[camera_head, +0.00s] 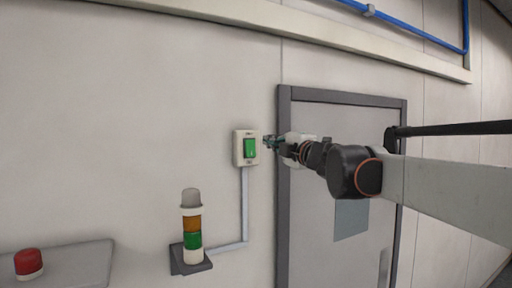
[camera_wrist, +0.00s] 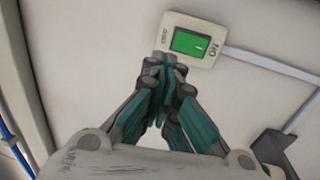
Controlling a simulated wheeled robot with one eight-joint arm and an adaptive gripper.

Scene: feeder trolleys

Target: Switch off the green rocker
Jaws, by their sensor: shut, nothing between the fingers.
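The green rocker (camera_head: 250,148) sits in a cream switch box on the wall, left of the grey door frame. It also shows in the wrist view (camera_wrist: 187,42), where the box lies tilted and one end bears an "ON" mark. My gripper (camera_head: 268,142) is shut and empty, just right of the box in the head view. In the wrist view its fingertips (camera_wrist: 164,60) come together near the box's lower left edge and overlap it in the picture. I cannot tell whether they touch it.
A signal lamp (camera_head: 192,222) with orange and green bands stands on a wall bracket below the switch. A red button (camera_head: 28,262) is on a grey surface at lower left. A conduit (camera_head: 245,205) runs down from the box. The grey door (camera_head: 352,220) is behind my arm.

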